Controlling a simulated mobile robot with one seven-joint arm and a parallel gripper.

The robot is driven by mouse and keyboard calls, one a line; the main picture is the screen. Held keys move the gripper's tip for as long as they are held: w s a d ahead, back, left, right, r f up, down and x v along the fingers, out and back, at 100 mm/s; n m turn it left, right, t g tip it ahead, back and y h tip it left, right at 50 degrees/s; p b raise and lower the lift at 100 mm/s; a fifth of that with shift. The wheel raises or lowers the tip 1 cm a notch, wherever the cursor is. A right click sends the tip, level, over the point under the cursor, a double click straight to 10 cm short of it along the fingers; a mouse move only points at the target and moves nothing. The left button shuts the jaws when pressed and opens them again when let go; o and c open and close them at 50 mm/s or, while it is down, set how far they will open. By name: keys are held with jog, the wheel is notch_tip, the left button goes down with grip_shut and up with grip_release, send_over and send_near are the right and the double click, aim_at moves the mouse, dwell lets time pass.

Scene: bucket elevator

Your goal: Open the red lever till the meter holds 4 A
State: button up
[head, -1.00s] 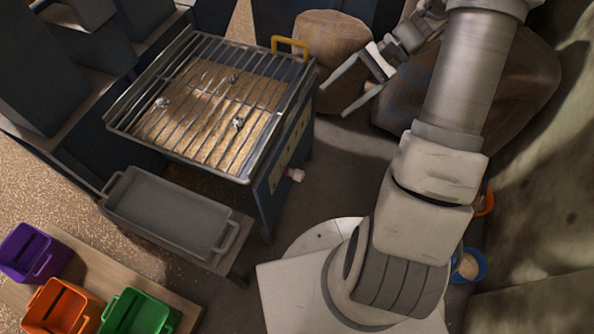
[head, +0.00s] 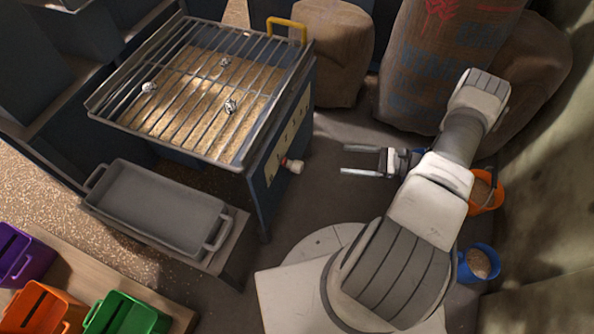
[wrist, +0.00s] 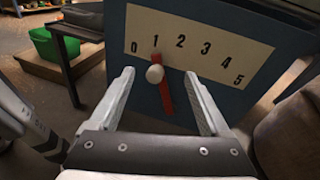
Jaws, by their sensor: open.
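The red lever (wrist: 165,95) with a pale round knob (wrist: 155,74) shows in the wrist view, in front of a cream plate (wrist: 198,45) numbered 0 to 5. In the head view the knob (head: 295,166) sticks out from the blue cabinet's right side. My gripper (head: 344,160) is open and empty, pointing at the knob with a clear gap. In the wrist view the knob appears between the two fingers. I see no separate meter with a reading in amperes.
A barred grate (head: 195,95) with several silvery lumps and a yellow handle (head: 287,27) tops the cabinet. A grey tray (head: 155,210) stands in front. Sacks (head: 325,50) stand behind; orange (head: 486,192) and blue (head: 478,263) buckets lie right of my arm. Floor between gripper and cabinet is clear.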

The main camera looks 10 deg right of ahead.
jog(key=s+f+m+t+b, duration=0.2)
jog(key=s+f+m+t, duration=0.1)
jog(key=f, duration=0.6)
jog(key=b, duration=0.3)
send_near(297, 167)
jog(key=shift+m+t+h, duration=0.3)
jog(key=shift+m+t, duration=0.1)
jog(key=x, duration=0.3)
jog(key=f+x, duration=0.1)
jog(key=x, duration=0.3)
jog(key=f+x, duration=0.1)
jog(key=x, duration=0.2)
jog(key=shift+w, duration=0.3)
grip_shut()
